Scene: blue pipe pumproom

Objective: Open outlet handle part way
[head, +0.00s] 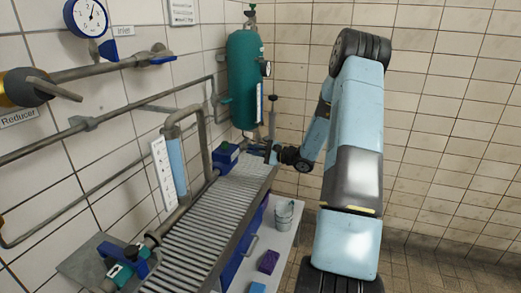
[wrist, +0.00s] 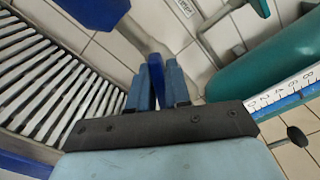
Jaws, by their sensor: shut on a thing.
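A blue lever handle (wrist: 156,66) stands between the two grey-blue fingers of my gripper (wrist: 158,76) in the wrist view. The fingers are shut on it, one on each side, and hide its lower part. I take it for the outlet handle, but no label shows on it. In the head view my gripper (head: 274,155) is at the far end of the slatted grating, below the green tank and right of a blue box. The handle is too small and covered to make out there.
The green tank (head: 243,78) hangs on the wall above my gripper. The blue box (head: 225,157) stands close to its left. The slatted grating (head: 215,215) runs below, with a bucket (head: 284,212) on the shelf to its right. Tiled floor at right is clear.

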